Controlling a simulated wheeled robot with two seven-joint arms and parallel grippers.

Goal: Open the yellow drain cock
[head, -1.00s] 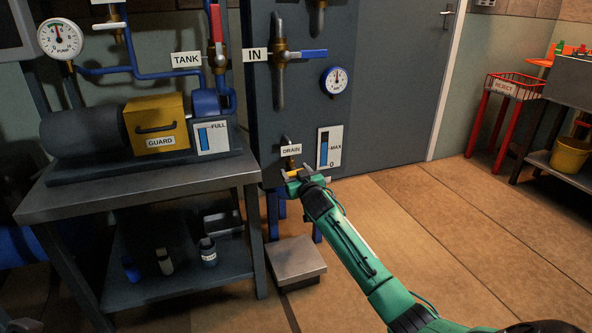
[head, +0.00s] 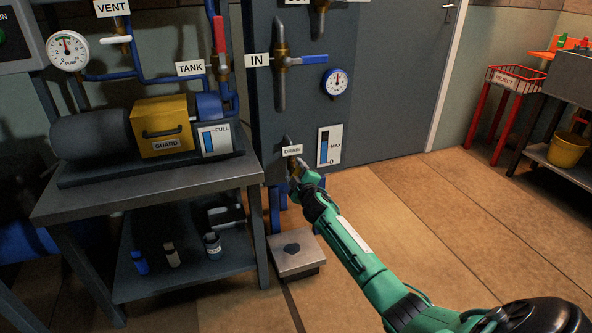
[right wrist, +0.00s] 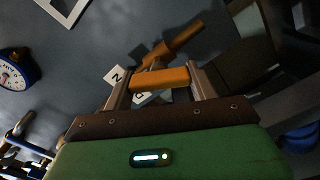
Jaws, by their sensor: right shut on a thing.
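The drain cock (head: 292,166) is at the lower part of the grey panel, just under the white DRAIN label (head: 292,150). In the head view my right gripper (head: 296,170) is at the cock and hides much of it. In the right wrist view the cock's yellow-orange handle (right wrist: 160,80) lies across between the two fingers of my right gripper (right wrist: 162,83), which are shut on it. The brass-coloured pipe of the cock (right wrist: 172,45) shows just beyond. My left gripper is not in view.
A level gauge (head: 329,146) is right of the cock. A workbench (head: 150,194) with a pump stands close on the left. The floor to the right is clear.

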